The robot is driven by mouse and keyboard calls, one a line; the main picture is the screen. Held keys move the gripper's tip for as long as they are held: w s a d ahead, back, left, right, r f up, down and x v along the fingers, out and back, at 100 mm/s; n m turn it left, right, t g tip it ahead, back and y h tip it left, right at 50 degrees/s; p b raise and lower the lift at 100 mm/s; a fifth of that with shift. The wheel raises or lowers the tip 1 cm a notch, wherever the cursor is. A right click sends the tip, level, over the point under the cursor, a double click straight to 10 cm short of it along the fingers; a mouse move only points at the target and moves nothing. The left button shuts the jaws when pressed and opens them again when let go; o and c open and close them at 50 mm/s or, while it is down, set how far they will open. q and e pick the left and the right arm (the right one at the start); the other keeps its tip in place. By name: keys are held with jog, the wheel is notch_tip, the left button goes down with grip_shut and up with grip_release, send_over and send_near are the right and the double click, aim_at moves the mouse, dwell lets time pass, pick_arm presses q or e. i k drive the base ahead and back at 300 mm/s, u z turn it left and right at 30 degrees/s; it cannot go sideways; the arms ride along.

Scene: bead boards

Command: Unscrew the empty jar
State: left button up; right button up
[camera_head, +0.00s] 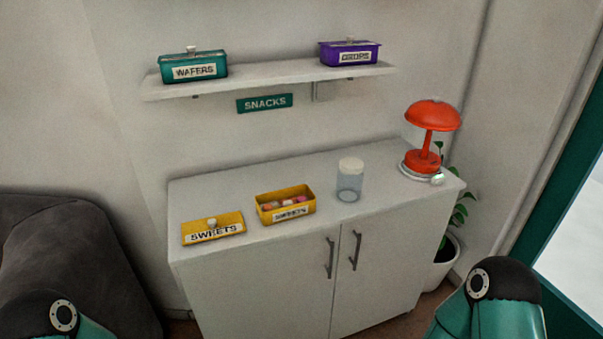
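The clear, empty jar (349,184) stands upright on the white cabinet top, right of the middle. Its white lid (350,166) sits on top of it. Parts of my two arms show at the bottom left and bottom right corners, both well short of the cabinet. Neither of my grippers is in view.
On the cabinet (262,273), an open yellow box (273,219) holds several sweets, with its yellow SWEETS lid (230,221) lying to the left. A red lamp (430,116) stands right. Above, a shelf (270,76) carries a teal WAFERS box (180,60) and a purple DROPS box (330,50).

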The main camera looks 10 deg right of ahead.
aim_at(349, 188)
jog(key=u, duration=0.15)
jog(key=i, duration=0.85)
jog(key=z, duration=0.35)
